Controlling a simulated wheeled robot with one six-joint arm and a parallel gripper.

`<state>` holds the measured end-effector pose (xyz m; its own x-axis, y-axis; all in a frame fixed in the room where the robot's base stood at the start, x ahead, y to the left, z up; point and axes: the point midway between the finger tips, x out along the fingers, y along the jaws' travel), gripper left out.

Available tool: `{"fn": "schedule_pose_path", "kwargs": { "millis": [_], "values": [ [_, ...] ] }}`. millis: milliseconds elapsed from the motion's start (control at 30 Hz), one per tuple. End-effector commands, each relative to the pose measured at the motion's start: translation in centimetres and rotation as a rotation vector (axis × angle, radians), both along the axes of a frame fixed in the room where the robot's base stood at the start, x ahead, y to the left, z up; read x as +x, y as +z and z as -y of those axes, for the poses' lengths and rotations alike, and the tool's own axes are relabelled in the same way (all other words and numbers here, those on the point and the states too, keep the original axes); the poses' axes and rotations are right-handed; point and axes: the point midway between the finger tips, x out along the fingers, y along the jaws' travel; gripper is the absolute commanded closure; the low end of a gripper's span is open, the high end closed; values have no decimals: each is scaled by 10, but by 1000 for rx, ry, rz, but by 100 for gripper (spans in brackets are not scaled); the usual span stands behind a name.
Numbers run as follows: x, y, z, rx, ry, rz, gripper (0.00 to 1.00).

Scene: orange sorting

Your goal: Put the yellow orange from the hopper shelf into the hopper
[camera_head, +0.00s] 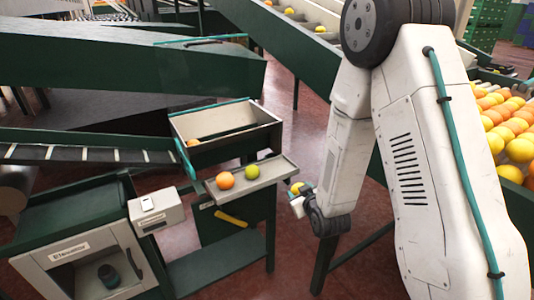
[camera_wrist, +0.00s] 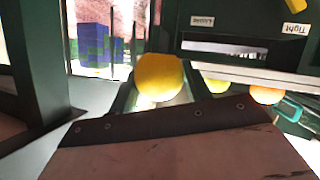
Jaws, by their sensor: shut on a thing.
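My gripper (camera_head: 298,197) is just right of the hopper shelf (camera_head: 283,171) in the head view. It is shut on the yellow orange (camera_head: 297,187), which is partly covered by the gripper. The yellow orange also shows in the wrist view (camera_wrist: 160,77), just beyond a broad dark-edged part at the bottom. The hopper (camera_head: 270,124) is an open box behind and left of the shelf, with an orange fruit (camera_head: 193,142) inside. The held fruit is apart from the hopper.
An orange fruit (camera_head: 225,180) and a green fruit (camera_head: 252,171) sit on the shelf. A conveyor (camera_head: 80,154) runs to the hopper from the left. A white cabinet (camera_head: 85,262) stands at front left. A large bin of citrus (camera_head: 519,150) is at right.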

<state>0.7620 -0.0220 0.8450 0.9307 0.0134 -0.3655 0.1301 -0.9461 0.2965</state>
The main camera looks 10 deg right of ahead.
Motion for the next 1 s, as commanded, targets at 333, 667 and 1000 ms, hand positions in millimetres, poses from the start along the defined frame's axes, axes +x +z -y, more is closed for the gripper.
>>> {"fn": "schedule_pose_path", "kwargs": {
  "millis": [333, 667, 1000],
  "values": [
    [-5, 81, -19, -2, 174, 3, 76],
    [-18, 71, -32, 0, 251, -2, 76],
    [-1, 70, -33, 0, 251, 2, 76]
  ]
}}
